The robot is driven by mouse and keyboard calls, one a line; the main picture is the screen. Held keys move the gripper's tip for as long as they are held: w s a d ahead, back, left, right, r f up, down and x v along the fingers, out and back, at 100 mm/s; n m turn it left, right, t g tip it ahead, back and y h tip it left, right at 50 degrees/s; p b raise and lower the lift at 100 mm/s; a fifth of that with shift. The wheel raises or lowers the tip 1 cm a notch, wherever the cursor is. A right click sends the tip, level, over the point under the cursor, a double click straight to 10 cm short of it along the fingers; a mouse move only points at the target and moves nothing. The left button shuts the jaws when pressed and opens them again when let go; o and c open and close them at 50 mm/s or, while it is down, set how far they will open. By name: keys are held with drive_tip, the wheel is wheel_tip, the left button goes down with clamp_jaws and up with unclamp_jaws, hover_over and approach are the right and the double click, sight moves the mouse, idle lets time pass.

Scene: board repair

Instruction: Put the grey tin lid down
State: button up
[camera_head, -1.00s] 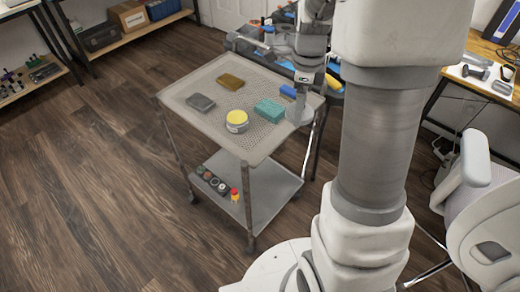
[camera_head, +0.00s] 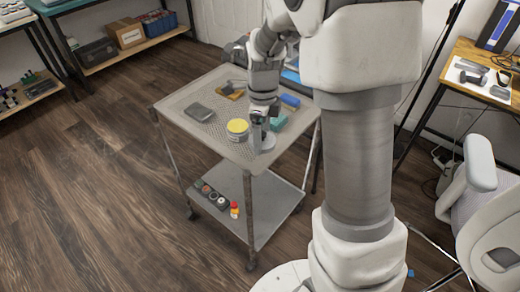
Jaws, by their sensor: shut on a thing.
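The grey tin lid (camera_head: 264,143) is a pale grey disc at the near right part of the trolley's perforated top. My gripper (camera_head: 259,122) points down from above and is shut on the lid; its fingertips are small and partly hidden. I cannot tell whether the lid touches the trolley top (camera_head: 190,92) or hangs just above it. A round tin with a yellow top (camera_head: 237,128) stands just left of the lid, close to it.
A dark grey block (camera_head: 199,113) lies at the left of the top. A brown block (camera_head: 232,90), a teal block (camera_head: 279,121) and a blue block (camera_head: 290,101) are partly behind my arm. The lower shelf (camera_head: 270,200) holds several small items. The top's near left is clear.

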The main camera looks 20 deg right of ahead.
drive_tip(key=shift+w+a+f, duration=0.1)
drive_tip(key=shift+a+f, duration=0.1)
drive_tip(key=shift+a, duration=0.1)
drive_tip(key=shift+f, duration=0.25)
drive_tip(key=shift+f+b, duration=0.85)
drive_tip(key=shift+f, duration=0.9)
drive_tip(key=shift+f, duration=0.1)
